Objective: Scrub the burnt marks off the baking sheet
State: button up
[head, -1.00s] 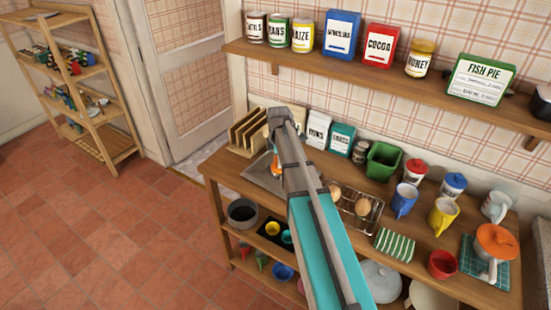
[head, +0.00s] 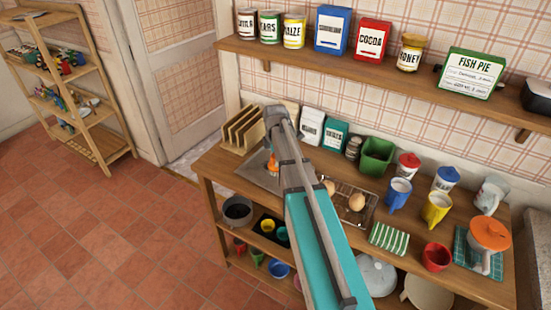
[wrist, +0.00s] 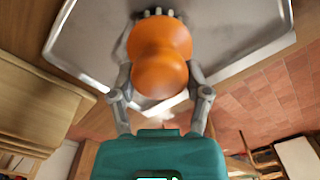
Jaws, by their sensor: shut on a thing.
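The baking sheet (head: 258,177) is a grey metal tray lying at the left end of the wooden counter, partly hidden by my arm. In the wrist view the sheet (wrist: 85,42) fills the top, with a faint dark smear near the brush. A scrubbing brush with a rounded orange handle (wrist: 160,65) is in my gripper (wrist: 161,82), one grey finger on each side. Its bristles are at the sheet's surface; whether they press on it is unclear. The brush's orange also shows beside my arm in the head view (head: 271,164).
A wooden rack (head: 240,130) stands behind the sheet. A wire rack with eggs (head: 356,202), a green tub (head: 377,157) and mugs (head: 397,193) stand to the right. A shelf of tins (head: 372,40) hangs above.

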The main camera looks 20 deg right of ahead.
jog(key=shift+w+a+r, duration=0.1)
jog(key=shift+w+a, duration=0.45)
jog(key=shift+w, duration=0.2)
jog(key=shift+w+a, duration=0.5)
jog(key=shift+w, duration=0.25)
jog(key=shift+w+d, duration=0.1)
jog(key=shift+d, duration=0.05)
jog(key=shift+d, duration=0.1)
jog(key=shift+s+d, duration=0.5)
jog(key=shift+s, duration=0.25)
jog(key=shift+s+d, duration=0.45)
jog(key=shift+s, duration=0.3)
